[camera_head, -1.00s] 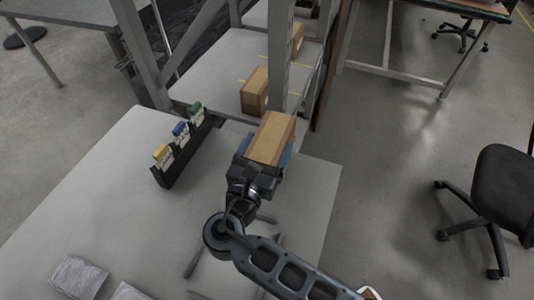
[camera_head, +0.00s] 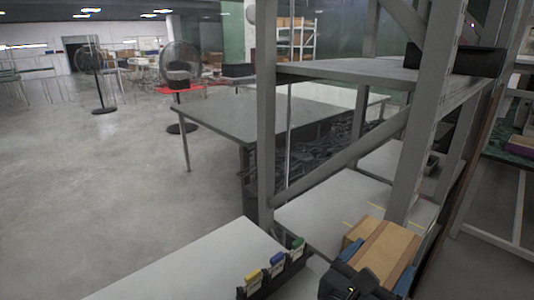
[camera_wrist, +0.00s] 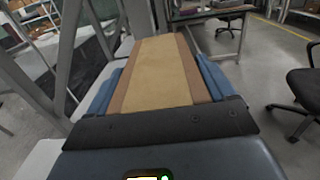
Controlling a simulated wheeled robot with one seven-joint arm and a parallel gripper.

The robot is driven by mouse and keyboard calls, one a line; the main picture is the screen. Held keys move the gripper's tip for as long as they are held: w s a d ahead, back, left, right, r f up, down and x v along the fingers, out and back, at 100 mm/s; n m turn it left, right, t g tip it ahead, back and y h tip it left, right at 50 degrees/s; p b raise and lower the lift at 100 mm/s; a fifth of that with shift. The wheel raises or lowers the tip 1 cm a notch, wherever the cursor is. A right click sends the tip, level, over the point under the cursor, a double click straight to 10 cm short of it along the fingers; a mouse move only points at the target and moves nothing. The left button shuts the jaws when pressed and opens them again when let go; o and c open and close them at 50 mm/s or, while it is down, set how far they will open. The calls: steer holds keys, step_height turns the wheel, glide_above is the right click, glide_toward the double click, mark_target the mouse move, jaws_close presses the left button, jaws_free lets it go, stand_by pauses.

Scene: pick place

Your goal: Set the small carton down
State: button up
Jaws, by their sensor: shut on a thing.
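A small brown carton (camera_head: 390,249) with a lighter top strip is held in my gripper (camera_head: 376,270) at the bottom right of the head view. In the wrist view the carton (camera_wrist: 157,72) runs away from the camera between the two blue fingers, which press on its sides. My gripper (camera_wrist: 158,88) is shut on it. The underside of the carton is hidden, so I cannot tell its height above any surface.
A grey metal rack stands ahead, with a lower shelf (camera_head: 308,213) and an upper shelf (camera_head: 350,70). A black holder with coloured-top items (camera_head: 277,276) is on the white table (camera_head: 190,268). An office chair (camera_wrist: 298,90) is right.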

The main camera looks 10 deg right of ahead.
steer(key=w+f+n+t+y, duration=0.1)
steer(key=f, duration=0.1)
steer(key=w+d+f+n+t+y, duration=0.1)
steer(key=f+t+y, duration=0.1)
steer(key=w+f+n+t+y, duration=0.1)
steer(key=w+f+n+y, duration=0.1)
steer(key=shift+w+d+f, duration=0.1)
steer(key=shift+d+f, duration=0.2)
steer(key=shift+d, duration=0.05)
step_height(320, 180, down, 7)
steer(key=a+n+t+y, duration=0.1)
steer(key=n+t+y, duration=0.1)
steer(key=n+y, duration=0.2)
steer(key=shift+s+n+t+y, duration=0.3)
steer(key=shift+s+t+y, duration=0.1)
steer(key=shift+y, duration=0.8)
steer(key=shift+a+y, duration=0.15)
steer(key=shift+y, duration=0.15)
steer(key=shift+s+a+f+n, duration=0.15)
steer(key=shift+f+n, duration=0.05)
steer(key=shift+n, duration=0.1)
